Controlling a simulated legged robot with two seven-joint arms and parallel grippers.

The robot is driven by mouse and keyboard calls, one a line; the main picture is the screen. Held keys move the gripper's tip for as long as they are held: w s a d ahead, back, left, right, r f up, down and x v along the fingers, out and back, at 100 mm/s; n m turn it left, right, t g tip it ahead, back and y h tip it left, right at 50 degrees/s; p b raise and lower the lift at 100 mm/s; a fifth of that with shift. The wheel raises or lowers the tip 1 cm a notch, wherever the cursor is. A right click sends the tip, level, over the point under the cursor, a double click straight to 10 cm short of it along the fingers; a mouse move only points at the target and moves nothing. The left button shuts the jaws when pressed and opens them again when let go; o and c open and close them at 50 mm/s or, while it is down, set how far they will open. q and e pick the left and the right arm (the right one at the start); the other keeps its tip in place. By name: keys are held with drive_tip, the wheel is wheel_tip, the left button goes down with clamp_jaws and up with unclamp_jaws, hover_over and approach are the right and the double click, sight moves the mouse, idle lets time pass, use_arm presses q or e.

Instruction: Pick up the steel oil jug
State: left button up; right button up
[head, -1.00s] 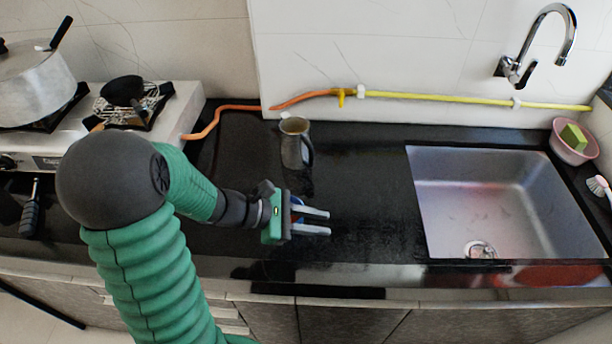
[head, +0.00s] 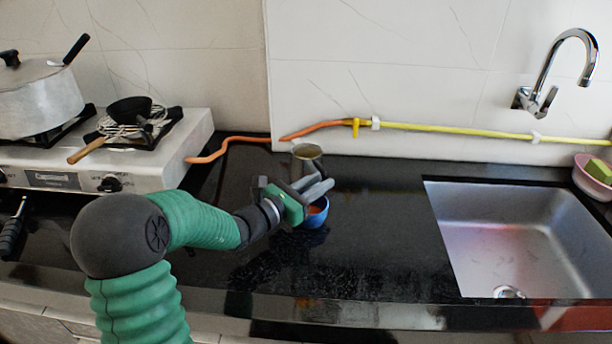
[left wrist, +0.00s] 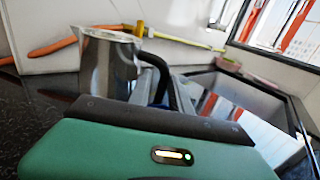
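The steel oil jug (head: 308,151) stands on the black counter near the back wall. In the head view only its upper part shows, because my left gripper (head: 325,181) hides the rest. In the left wrist view the jug (left wrist: 108,68) is upright, shiny, with a black handle (left wrist: 158,72) on its right side. My left gripper is in front of the jug, near its handle side, with its two fingers apart. The handle partly covers the fingers in the wrist view, and I cannot tell whether it lies between them. My right gripper is not in view.
A small blue bowl (head: 316,216) with an orange inside sits just below my left gripper. The sink (head: 480,215) is to the right. A stove (head: 185,150) with a pot (head: 40,98) stands left. A hose (head: 440,128) runs along the wall.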

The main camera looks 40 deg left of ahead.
use_arm(q)
drive_tip(key=w, duration=0.2)
drive_tip(key=w+d+b, duration=0.1)
drive_tip(key=w, duration=0.1)
drive_tip(key=shift+w+d+f, duration=0.15)
drive_tip(key=shift+w+d, duration=0.05)
drive_tip(key=shift+w, duration=0.05)
drive_tip(key=shift+s+a, duration=0.1)
clamp_jaws()
idle(0.9)
